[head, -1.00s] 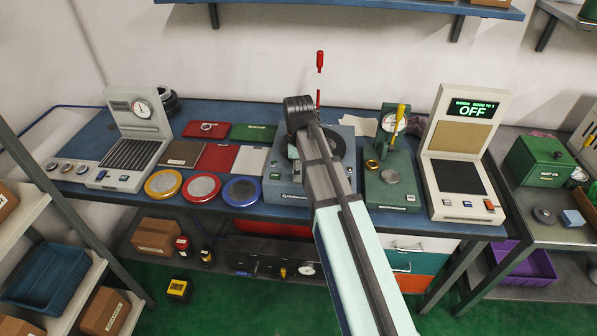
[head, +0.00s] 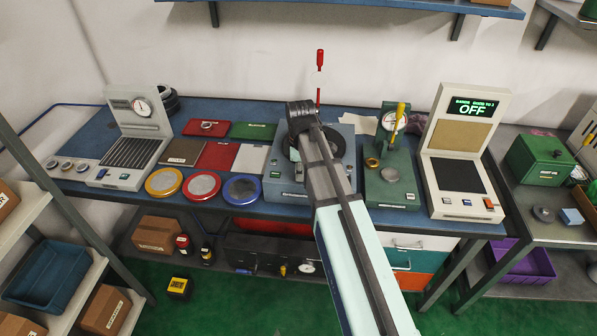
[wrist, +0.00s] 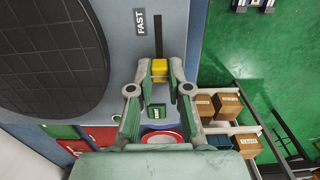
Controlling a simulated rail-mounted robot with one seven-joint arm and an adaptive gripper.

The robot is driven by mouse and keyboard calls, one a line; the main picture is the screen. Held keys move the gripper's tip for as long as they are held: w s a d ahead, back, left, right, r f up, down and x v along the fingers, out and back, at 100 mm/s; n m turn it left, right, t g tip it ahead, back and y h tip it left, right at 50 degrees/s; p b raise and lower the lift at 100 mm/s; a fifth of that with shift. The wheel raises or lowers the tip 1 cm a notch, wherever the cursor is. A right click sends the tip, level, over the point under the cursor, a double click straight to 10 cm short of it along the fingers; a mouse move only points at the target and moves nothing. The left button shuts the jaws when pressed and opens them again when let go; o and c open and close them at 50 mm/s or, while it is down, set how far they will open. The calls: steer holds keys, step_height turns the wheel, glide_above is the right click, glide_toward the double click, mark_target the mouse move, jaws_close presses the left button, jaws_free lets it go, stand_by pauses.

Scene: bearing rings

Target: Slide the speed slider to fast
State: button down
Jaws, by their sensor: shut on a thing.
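In the wrist view, the yellow slider knob (wrist: 159,66) sits between the fingertips of my gripper (wrist: 160,74), which is shut on it. A dark straight slot (wrist: 158,32) runs from the knob toward the top of the view. The FAST label (wrist: 140,22) is beside the far part of this slot, and the knob is apart from that end. The grey-blue machine (head: 285,190) with its dark round plate (head: 333,147) stands mid-bench in the head view. There my arm hides the knob, and I cannot make out the fingertips.
A green block (wrist: 155,111) with pale lettering shows between my fingers. Left of the machine lie yellow (head: 163,182), red (head: 201,186) and blue (head: 242,189) rimmed discs. To its right are a green gauge stand (head: 392,185) and a panel reading OFF (head: 472,108).

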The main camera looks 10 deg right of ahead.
steer(key=d, duration=0.1)
steer(key=s+d, duration=0.1)
steer(key=d, duration=0.2)
steer(key=shift+s+d+p, duration=0.3)
steer(key=shift+s+p, duration=0.05)
steer(key=shift+s, duration=0.05)
steer(key=c, duration=1.1)
jaws_free()
steer(key=shift+d, duration=0.1)
steer(key=shift+r, duration=0.6)
step_height(320, 180, up, 11)
steer(key=shift+f, duration=0.1)
